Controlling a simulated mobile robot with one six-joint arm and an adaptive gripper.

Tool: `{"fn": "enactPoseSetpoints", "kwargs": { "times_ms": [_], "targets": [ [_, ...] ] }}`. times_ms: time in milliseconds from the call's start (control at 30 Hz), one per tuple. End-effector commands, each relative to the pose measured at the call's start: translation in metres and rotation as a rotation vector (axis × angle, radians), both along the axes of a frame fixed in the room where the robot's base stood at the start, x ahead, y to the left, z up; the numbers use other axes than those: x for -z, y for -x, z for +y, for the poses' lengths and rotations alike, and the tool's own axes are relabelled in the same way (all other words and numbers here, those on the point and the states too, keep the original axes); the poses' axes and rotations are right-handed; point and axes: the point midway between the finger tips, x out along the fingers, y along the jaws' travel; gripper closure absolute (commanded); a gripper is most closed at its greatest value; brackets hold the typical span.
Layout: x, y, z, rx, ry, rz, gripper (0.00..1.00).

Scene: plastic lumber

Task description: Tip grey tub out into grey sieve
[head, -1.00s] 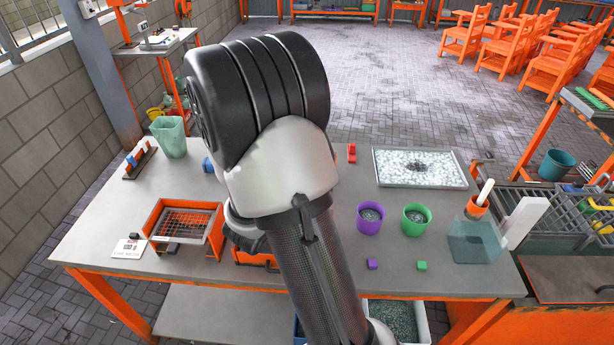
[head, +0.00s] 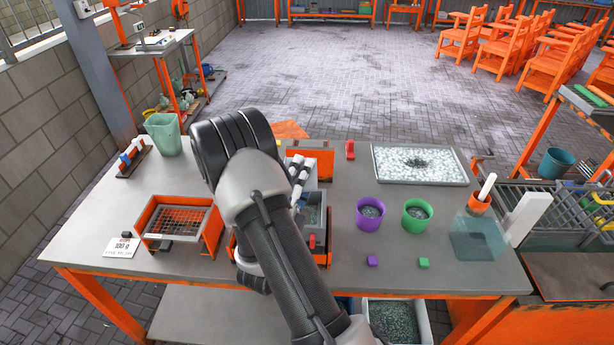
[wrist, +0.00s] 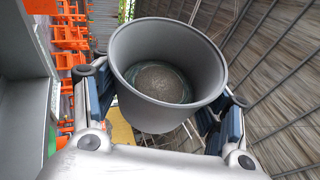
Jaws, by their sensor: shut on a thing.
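The grey tub (wrist: 150,115) fills the middle of the wrist view with its round mouth towards the camera. My gripper (wrist: 163,98) is shut on it, one finger on each side. The room appears turned sideways there, so the tub looks tipped well over. Its floor shows a dull grey-green disc; I cannot tell how much material is inside. In the head view my arm covers much of the gripper area, and the tub is not clear. A grey vessel (head: 313,212) shows beside my arm, partly hidden; I cannot tell whether it is the grey sieve.
An orange frame with wire mesh (head: 178,222) stands at left, near a card (head: 122,247). Purple (head: 369,222) and green (head: 416,222) pots, a clear vessel (head: 474,240) and a tray of pale granules (head: 419,179) are at right. The left tabletop is mostly clear.

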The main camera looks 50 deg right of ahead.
Motion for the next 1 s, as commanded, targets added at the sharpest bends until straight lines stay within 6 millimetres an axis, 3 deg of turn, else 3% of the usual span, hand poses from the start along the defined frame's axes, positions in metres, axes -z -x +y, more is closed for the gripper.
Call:
{"fn": "enactPoseSetpoints", "kwargs": {
  "times_ms": [133, 1000],
  "targets": [
    [0.0062, -0.0013, 0.0006, -0.002, 0.016, 0.018, 0.61],
    [-0.0026, -0.0101, 0.0094, 0.0, 0.191, 0.214, 0.61]
  ]
}}
